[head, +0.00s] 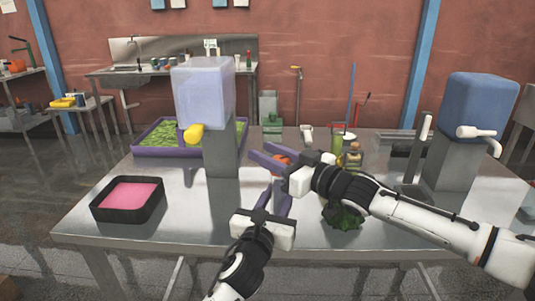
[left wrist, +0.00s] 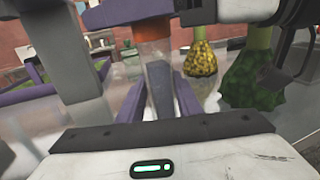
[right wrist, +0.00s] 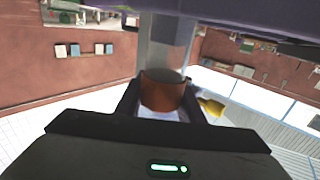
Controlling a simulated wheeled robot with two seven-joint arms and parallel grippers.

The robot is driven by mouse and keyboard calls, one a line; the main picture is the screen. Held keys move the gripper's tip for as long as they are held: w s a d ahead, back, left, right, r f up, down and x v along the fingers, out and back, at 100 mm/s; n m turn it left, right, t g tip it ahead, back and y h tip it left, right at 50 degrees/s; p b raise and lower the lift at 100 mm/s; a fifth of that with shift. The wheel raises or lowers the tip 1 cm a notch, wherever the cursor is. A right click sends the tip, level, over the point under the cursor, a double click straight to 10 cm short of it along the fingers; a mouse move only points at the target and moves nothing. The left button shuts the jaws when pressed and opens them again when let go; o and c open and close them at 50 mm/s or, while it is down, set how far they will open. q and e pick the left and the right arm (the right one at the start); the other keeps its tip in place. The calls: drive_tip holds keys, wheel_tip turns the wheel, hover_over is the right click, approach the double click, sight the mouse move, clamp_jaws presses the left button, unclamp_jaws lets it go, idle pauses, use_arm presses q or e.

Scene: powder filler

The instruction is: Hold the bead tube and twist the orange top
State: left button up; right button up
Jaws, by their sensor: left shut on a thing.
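The bead tube is clear and upright. In the left wrist view the tube (left wrist: 155,62) stands between the purple fingers of my left gripper (left wrist: 160,95), which is shut on it. In the head view my left gripper (head: 279,197) comes from the front. The orange top (right wrist: 162,92) is on the tube's end in the right wrist view, between the fingers of my right gripper (right wrist: 163,98). In the head view the orange top (head: 282,158) shows between the spread purple fingers of my right gripper (head: 262,151), which is open around it. The fingers hide part of the tube.
A dispenser (head: 204,92) with a yellow spout and a purple tray (head: 146,151) of green stuff stand at left. A black tray (head: 98,209) with pink contents is at front left. Bottles (head: 353,159), a dark green lump (head: 343,217) and a blue-topped dispenser (head: 481,104) are at right.

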drive_tip(key=shift+s+a+m, duration=0.1)
drive_tip(key=shift+a+m, duration=0.2)
drive_tip(key=shift+a, duration=0.1)
drive_tip(key=shift+c, duration=0.2)
drive_tip(key=shift+r+m+t+h, duration=0.1)
drive_tip(key=shift+m+t+h, duration=0.2)
drive_tip(key=shift+t+h, duration=0.25)
drive_tip(key=shift+m+t+h, duration=0.25)
drive_tip(key=shift+m+t, duration=0.05)
drive_tip(key=shift+t, duration=0.15)
drive_tip(key=m+t+h, duration=0.1)
drive_tip(key=h, duration=0.1)
drive_tip(key=w+d+m+t+h, duration=0.1)
drive_tip(key=d+m+t+h, duration=0.1)
drive_tip(key=m+h, duration=0.1)
drive_tip(key=shift+w+d+h, duration=0.15)
drive_tip(key=shift+d+h, duration=0.05)
drive_tip(key=shift+h, duration=0.1)
drive_tip(key=o, duration=1.1)
drive_tip(key=shift+c, duration=0.2)
